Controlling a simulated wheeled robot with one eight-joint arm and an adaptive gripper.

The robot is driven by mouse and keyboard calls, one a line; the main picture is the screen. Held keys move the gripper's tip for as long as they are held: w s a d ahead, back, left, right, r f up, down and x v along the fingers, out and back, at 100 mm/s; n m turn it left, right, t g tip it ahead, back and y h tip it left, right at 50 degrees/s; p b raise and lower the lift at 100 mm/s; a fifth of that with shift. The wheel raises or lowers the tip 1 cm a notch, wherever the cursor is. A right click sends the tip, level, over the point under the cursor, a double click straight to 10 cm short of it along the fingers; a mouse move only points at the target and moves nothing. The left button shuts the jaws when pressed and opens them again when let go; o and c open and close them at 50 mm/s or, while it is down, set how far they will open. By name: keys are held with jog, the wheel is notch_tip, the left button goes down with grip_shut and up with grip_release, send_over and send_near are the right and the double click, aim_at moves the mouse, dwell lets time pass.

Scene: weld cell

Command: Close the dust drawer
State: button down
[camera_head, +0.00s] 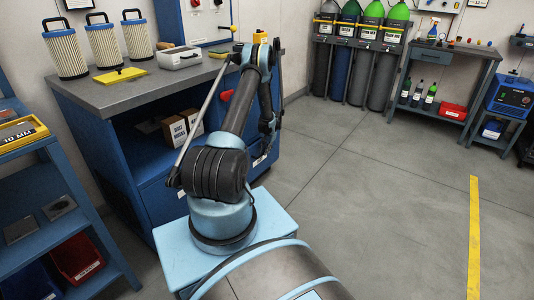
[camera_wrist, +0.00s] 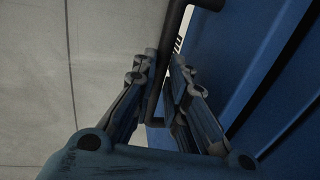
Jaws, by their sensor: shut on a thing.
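My gripper (camera_wrist: 161,68) shows in the wrist view with its two fingers on either side of a dark bar handle (camera_wrist: 172,35), shut on it. The handle stands off a blue panel (camera_wrist: 238,60), which appears to be the dust drawer's front. In the head view, the lower blue front (camera_head: 172,200) of the workbench is partly behind my arm. There my fingertips and the handle are hidden by the arm. I cannot tell how far the drawer stands out.
Cardboard boxes (camera_head: 176,130) sit on the shelf below. A blue rack (camera_head: 75,215) stands at left. Floor (camera_head: 380,190) to the right is clear.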

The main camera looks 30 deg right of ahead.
jog(key=shift+w+a, duration=0.3)
jog(key=shift+w, duration=0.45)
jog(key=shift+w+a, duration=0.25)
jog(key=shift+w, duration=0.45)
jog(key=c, duration=1.6)
grip_release()
notch_tip(320, 180, up, 12)
jog(key=s, duration=0.2)
jog(key=shift+d+f, duration=0.15)
jog(key=shift+d, duration=0.25)
